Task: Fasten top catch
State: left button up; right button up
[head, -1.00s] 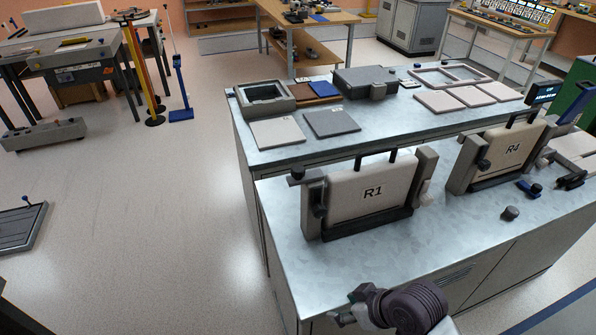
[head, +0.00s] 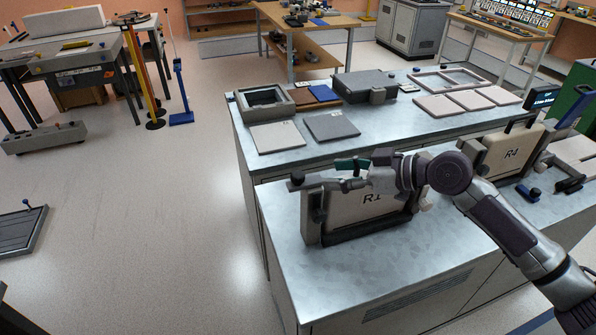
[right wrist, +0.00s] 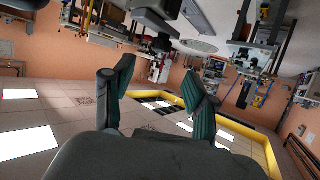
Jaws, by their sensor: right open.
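The panel marked R1 (head: 371,212) stands upright in a grey frame on the near bench. A dark knob (head: 297,177) sits on top of the frame's left post, and a dark catch (head: 318,214) is lower on that post. My right gripper (head: 333,174) reaches in from the right across the top of R1, hiding its handles and part of its label. Its fingers point left, close to the knob; whether they touch it I cannot tell. In the right wrist view, the gripper (right wrist: 163,97) has its green-padded fingers apart with nothing between them. My left gripper is out of view.
A second framed panel, R4 (head: 510,154), stands to the right, partly behind my right arm. The near bench top (head: 290,262) is clear front left.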

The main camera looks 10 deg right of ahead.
aim_at(302, 175)
jog(key=p+x, duration=0.2)
jog(key=x, duration=0.8)
jog(key=shift+w+a+f+p, duration=0.1)
jog(key=shift+a+p, duration=0.05)
jog(key=shift+p, duration=0.15)
grip_shut()
